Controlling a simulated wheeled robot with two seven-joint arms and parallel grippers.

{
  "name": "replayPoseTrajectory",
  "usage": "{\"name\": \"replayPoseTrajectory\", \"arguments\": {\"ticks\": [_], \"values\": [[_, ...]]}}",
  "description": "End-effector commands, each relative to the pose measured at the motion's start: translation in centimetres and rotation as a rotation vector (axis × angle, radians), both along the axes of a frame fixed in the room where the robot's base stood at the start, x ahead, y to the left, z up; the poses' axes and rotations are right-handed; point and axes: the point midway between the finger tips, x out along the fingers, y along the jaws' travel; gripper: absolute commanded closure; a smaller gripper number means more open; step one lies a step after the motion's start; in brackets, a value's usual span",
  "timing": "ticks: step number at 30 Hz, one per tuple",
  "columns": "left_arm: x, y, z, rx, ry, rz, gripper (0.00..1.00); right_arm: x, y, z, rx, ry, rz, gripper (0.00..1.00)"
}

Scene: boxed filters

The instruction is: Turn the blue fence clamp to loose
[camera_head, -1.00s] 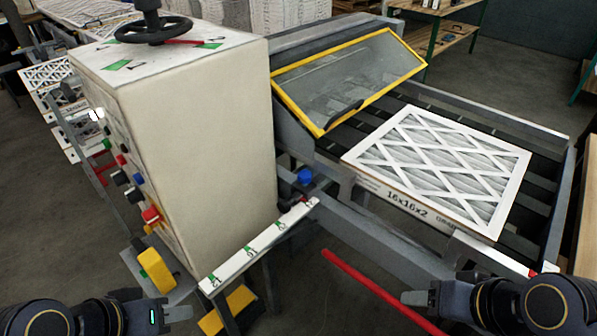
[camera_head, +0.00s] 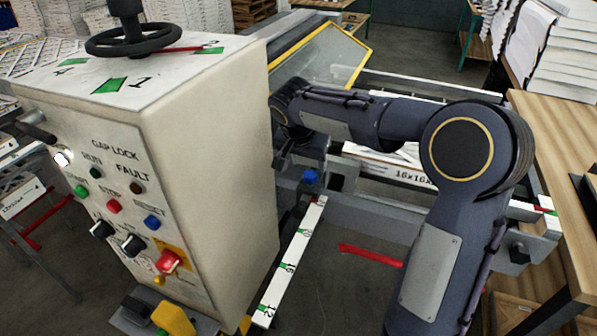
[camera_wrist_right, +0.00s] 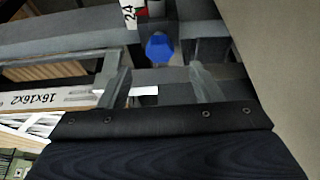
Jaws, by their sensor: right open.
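The blue fence clamp (camera_head: 311,177) is a small blue knob on the grey rail beside the tall cream cabinet, near the far end of the white scale bar. In the right wrist view the clamp (camera_wrist_right: 159,48) shows just beyond the fingertips, roughly midway between them. My right gripper (camera_wrist_right: 155,72) is open, with nothing between its fingers. In the head view my right arm reaches across from the right, and its hand (camera_head: 296,157) is just above and behind the clamp, partly hidden by the wrist. I cannot tell whether it touches the clamp. My left gripper is out of view.
The cream control cabinet (camera_head: 205,130) stands close to the left of the clamp. The numbered white scale bar (camera_head: 293,262) runs toward the front. A boxed filter (camera_head: 385,166) lies behind my right arm. A wooden table (camera_head: 555,150) stands at the right.

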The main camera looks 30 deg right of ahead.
Motion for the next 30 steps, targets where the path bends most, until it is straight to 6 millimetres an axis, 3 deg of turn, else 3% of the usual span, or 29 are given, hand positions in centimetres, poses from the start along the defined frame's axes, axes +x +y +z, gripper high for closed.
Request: {"name": "replayPoseTrajectory", "arguments": {"ticks": [9, 21, 30], "values": [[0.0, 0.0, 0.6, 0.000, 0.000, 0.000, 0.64, 1.1, -1.4, -4.3, 0.001, 0.003, 0.001, 0.42], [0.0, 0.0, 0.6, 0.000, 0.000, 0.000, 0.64, 1.3, -1.6, -5.2, 0.002, 0.001, 0.001, 0.43], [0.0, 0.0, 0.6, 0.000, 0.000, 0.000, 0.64, 1.3, -1.6, -5.1, 0.002, 0.000, 0.002, 0.82]]}}
